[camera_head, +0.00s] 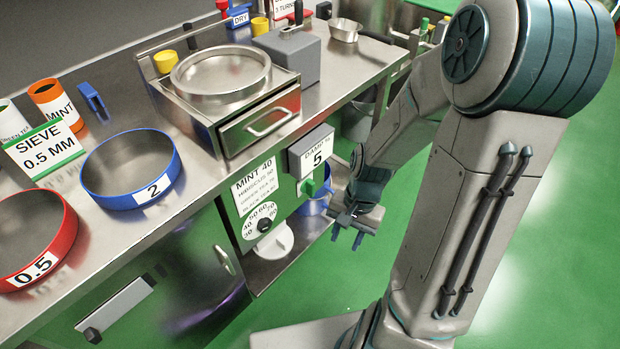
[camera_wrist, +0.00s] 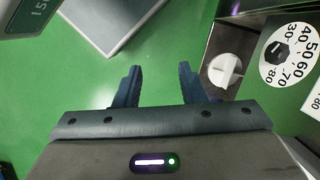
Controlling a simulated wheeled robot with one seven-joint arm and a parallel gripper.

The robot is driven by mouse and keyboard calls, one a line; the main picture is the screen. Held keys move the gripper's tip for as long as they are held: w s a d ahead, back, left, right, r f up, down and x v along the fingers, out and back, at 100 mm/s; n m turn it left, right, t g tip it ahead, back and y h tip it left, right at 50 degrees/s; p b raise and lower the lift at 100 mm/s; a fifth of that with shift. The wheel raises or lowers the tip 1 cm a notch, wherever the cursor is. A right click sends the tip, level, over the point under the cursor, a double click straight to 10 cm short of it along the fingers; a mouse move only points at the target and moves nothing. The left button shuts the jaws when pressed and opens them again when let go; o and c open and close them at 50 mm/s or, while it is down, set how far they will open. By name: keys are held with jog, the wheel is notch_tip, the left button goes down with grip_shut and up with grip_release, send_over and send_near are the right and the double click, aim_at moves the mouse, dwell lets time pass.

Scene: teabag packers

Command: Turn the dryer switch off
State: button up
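The dryer panel (camera_head: 240,197) on the bench front carries a temperature list and a round dial (camera_head: 264,222) with a black knob. The dial also shows in the wrist view (camera_wrist: 298,62). A white round knob with a raised ridge (camera_head: 276,243) sits below the dial; it also shows in the wrist view (camera_wrist: 225,71), right of my fingers. I cannot read any on or off marking on it. My gripper (camera_head: 347,238) is open and empty, to the right of the panel and apart from it. Its fingers show in the wrist view (camera_wrist: 158,88), pointing over green floor.
A grey box marked DAMP % 5 (camera_head: 311,150) with a green part below (camera_head: 310,188) juts out above a blue bucket (camera_head: 315,204). The steel bench (camera_head: 120,228) holds blue and red sieves and a drawer unit. Green floor right of the bench is free.

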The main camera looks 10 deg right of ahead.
notch_tip(320, 180, down, 12)
jog(key=a+m+y+b, duration=0.3)
jog(key=m+y+b, duration=0.1)
jog(key=b, duration=0.1)
jog(key=m+t+y+b, duration=0.4)
jog(key=m+t+b, duration=1)
jog(key=m+t, duration=0.25)
send_near(314, 187)
jog(key=shift+m, duration=0.35)
jog(key=b+x, duration=0.4)
jog(key=x, duration=0.5)
jog(key=shift+w+a+r, duration=0.15)
jog(key=shift+c, duration=0.3)
grip_shut()
